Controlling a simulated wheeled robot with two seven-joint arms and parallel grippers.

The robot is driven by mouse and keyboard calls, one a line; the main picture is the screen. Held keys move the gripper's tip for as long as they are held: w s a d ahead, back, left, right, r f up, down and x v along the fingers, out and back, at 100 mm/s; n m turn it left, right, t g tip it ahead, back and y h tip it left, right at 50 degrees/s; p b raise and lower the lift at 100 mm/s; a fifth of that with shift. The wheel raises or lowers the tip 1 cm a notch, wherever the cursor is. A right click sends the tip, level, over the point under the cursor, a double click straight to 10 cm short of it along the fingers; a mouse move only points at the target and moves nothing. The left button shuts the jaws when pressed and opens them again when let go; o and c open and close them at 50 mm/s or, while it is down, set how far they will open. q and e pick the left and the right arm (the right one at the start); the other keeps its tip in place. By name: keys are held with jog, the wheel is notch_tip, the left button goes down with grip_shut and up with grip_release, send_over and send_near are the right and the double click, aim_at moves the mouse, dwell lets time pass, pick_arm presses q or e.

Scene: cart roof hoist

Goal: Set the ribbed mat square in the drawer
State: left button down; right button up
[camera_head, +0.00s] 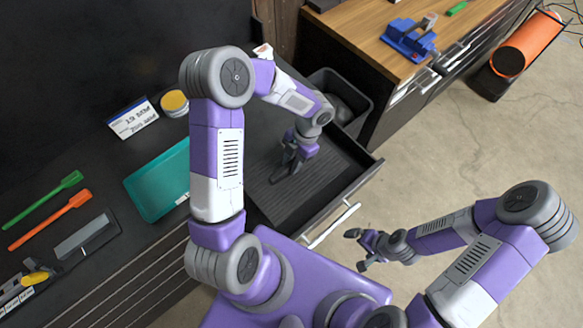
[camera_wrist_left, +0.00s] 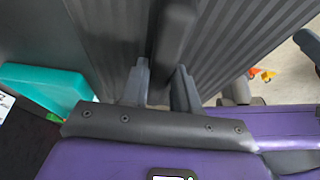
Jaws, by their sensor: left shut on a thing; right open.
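The dark ribbed mat (camera_head: 325,170) lies inside the open dark drawer (camera_head: 364,180); its ribs also fill much of the left wrist view (camera_wrist_left: 235,45). My left gripper (camera_head: 288,168) reaches down into the drawer. In the left wrist view its fingers (camera_wrist_left: 160,88) are shut on a dark raised bar (camera_wrist_left: 172,38) that stands over the ribs and appears to be a grip on the mat. The far edges of the mat are partly hidden by my left arm, so I cannot tell how square it sits. My right gripper (camera_head: 357,250) is open and empty in front of the drawer.
A teal tray (camera_head: 155,190) lies on the dark worktop left of the drawer, with green and orange utensils (camera_head: 50,220) further left. A dark bin (camera_head: 345,88) stands behind the drawer. A wooden bench (camera_head: 375,30) is at the back.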

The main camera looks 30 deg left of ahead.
pick_arm(q)
jog(key=f, duration=1.3)
jog(key=shift+s+f, duration=0.15)
jog(key=shift+s, duration=0.05)
jog(key=a, duration=0.1)
jog(key=w+a, duration=0.1)
jog(key=a+p, duration=0.1)
jog(key=shift+w+a+f, duration=0.2)
jog(key=shift+w+a, duration=0.05)
jog(key=shift+a, duration=0.15)
jog(key=shift+f, duration=0.45)
jog(key=c, duration=0.8)
grip_release()
jog(key=shift+c, duration=0.2)
jog(key=v, duration=1.2)
